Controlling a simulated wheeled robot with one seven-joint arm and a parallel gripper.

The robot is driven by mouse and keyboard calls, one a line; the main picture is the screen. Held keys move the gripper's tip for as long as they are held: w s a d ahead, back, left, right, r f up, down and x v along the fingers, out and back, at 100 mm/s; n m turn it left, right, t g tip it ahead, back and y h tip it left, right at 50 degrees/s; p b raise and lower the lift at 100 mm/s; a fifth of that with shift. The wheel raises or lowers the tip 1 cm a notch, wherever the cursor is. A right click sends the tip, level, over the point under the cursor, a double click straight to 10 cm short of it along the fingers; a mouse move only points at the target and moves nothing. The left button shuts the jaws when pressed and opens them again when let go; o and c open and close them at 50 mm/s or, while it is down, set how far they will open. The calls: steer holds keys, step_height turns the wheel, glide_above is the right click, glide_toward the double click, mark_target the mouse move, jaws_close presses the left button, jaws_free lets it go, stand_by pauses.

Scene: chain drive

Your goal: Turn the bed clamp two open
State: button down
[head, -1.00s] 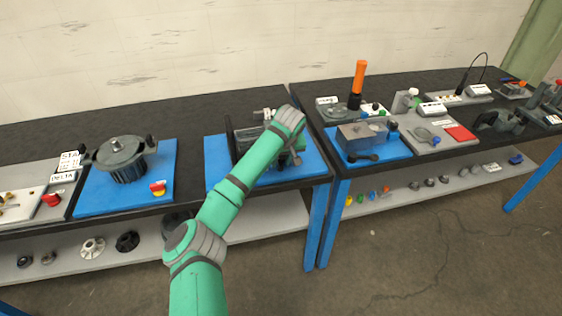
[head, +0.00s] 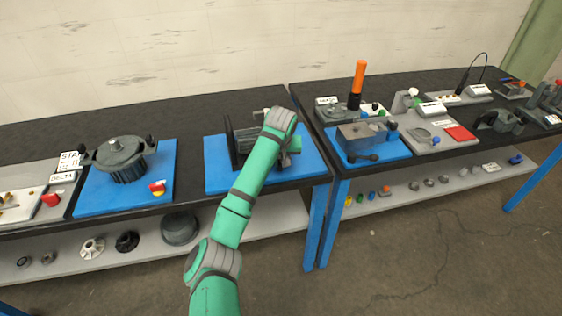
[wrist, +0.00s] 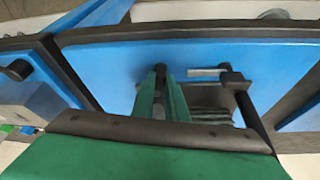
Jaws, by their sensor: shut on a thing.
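The clamp fixture (head: 243,146) stands on a blue base plate (head: 217,178) on the middle bench, partly hidden by my arm. In the wrist view, the green fingers of my gripper (wrist: 162,92) are shut on a dark, narrow part (wrist: 160,70), which I take to be the handle of bed clamp two. A silver rod (wrist: 206,72) and a dark bar (wrist: 247,104) show to the right of the fingers. In the head view the grip itself is hidden behind my wrist. How far the clamp is turned cannot be told.
To the right, a grey block fixture (head: 360,135) and an upright orange handle (head: 360,76) stand close by. The bench behind the fixture is mostly clear.

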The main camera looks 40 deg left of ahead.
steer(key=m, duration=0.1)
steer(key=m+h, duration=0.1)
steer(key=m, duration=0.2)
steer(key=shift+s+a+t, duration=0.1)
steer(key=shift+a+t, duration=0.15)
steer(key=shift+t, duration=0.05)
steer(key=m+h, duration=0.1)
steer(key=m, duration=0.3)
steer(key=shift+a+h, duration=0.2)
steer(key=shift+h, duration=0.2)
steer(key=m, duration=0.1)
steer(key=m+h, duration=0.1)
steer(key=m, duration=0.1)
steer(key=shift+a+m, duration=0.2)
steer(key=shift+m, duration=0.1)
steer(key=shift+a+m+h, duration=0.15)
steer(key=shift+m+h, duration=0.65)
steer(key=shift+m, duration=1.1)
steer(key=shift+g, duration=0.4)
steer(key=c, duration=1.8)
jaws_free()
steer(key=shift+o, duration=0.2)
steer(key=shift+r, duration=0.1)
